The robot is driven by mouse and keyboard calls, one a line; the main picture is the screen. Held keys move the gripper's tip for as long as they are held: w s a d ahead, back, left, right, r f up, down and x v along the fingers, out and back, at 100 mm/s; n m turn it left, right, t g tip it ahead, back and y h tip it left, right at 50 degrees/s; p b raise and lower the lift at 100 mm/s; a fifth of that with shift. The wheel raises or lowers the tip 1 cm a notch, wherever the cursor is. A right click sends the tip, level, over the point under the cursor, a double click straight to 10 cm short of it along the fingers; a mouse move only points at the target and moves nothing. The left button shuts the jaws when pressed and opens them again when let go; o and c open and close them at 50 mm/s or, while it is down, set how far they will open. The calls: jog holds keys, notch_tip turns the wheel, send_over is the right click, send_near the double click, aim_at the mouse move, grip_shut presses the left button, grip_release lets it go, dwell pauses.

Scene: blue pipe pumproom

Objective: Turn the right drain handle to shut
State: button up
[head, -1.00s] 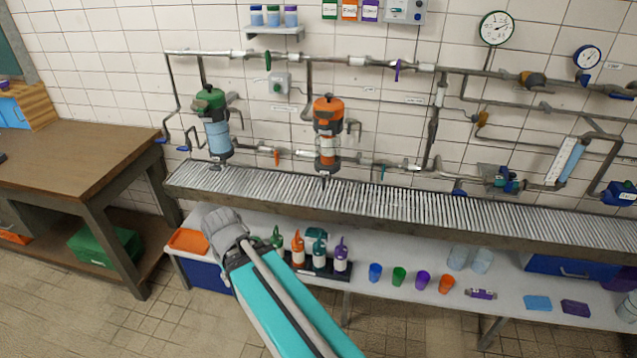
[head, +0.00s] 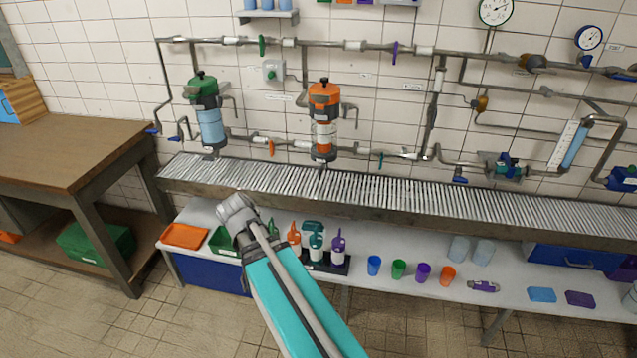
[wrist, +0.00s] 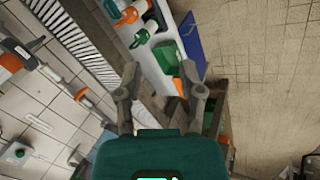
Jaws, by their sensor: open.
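Two small handles hang from the lower pipe behind the grating in the head view. One is an orange handle (head: 271,148), left of the orange-topped canister (head: 324,110).
The slatted grating (head: 420,197) runs along the wall below the pipes. The lower shelf holds bottles (head: 316,245), an orange tray (head: 184,236) and several cups (head: 398,269). A wooden table (head: 70,150) stands left. The tiled floor in front is open.

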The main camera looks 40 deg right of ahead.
jog(key=w+d+f+n+t+h+b, duration=0.2)
jog(key=w+d+n+h+b, duration=0.15)
jog(key=d+b, duration=0.4)
jog(key=w+d+f+n+t+h+b, duration=0.25)
jog(key=w+d+n+b, duration=0.2)
jog(key=d, duration=0.55)
jog(key=n+t+h+b, duration=0.3)
jog(key=n+t+b, duration=0.2)
jog(key=n+b, duration=0.8)
send_near(320, 179)
notch_tip(320, 179, up, 3)
jog(key=s+a+n+p, duration=0.1)
jog(key=a+n+p, duration=0.1)
jog(key=shift+s+a+g, duration=0.25)
jog(key=shift+m, duration=0.3)
jog(key=x, duration=1.3)
jog(key=shift+w+d+r, duration=0.15)
jog(key=shift+w+d, duration=0.1)
jog(key=shift+d, duration=0.1)
grip_shut()
jog(key=shift+a, duration=0.25)
jog(key=shift+d, duration=0.15)
